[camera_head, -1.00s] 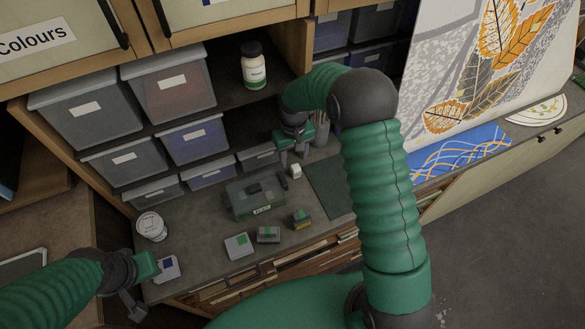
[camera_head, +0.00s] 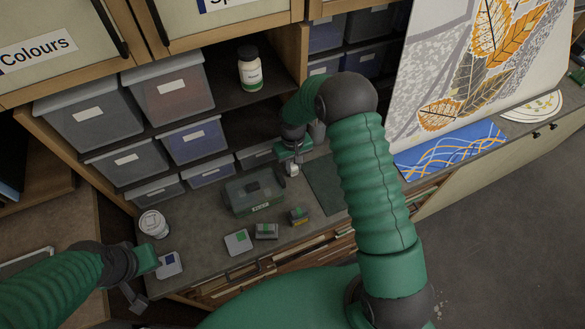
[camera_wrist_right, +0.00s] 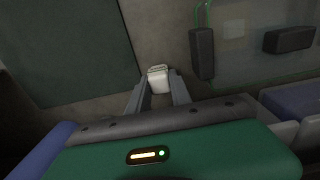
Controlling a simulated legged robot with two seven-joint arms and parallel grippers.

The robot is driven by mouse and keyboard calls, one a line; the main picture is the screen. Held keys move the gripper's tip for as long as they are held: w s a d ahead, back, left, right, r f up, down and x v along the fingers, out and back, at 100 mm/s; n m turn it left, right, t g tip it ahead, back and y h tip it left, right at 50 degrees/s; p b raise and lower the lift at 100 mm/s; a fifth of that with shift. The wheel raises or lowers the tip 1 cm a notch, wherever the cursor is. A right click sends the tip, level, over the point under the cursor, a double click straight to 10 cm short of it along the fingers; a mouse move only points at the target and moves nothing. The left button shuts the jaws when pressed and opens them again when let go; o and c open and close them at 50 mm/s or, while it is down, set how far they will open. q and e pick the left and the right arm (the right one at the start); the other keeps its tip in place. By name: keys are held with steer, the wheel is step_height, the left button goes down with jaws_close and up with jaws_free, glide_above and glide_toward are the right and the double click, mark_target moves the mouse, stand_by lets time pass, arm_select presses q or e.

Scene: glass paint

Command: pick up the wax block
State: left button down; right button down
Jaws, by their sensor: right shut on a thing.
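The wax block is a small white block (camera_head: 292,170) on the grey counter, right of the green see-through box. It also shows in the right wrist view (camera_wrist_right: 158,80), between the two finger tips. My right gripper (camera_head: 291,166) is shut on it, pointing down. I cannot tell whether the block is clear of the counter.
The green see-through box (camera_head: 253,193) stands left of the right gripper. Several small boxes lie along the front edge. A white tub (camera_head: 153,224) is at the left, and a dark green mat (camera_head: 325,183) lies to the right. Shelves with drawers rise behind.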

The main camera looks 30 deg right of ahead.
mark_target(293, 165)
arm_select(q)
steer(key=shift+d+r, duration=0.1)
steer(key=shift+d, duration=0.2)
arm_select(e)
steer(key=shift+d, duration=0.25)
steer(key=shift+r, duration=0.1)
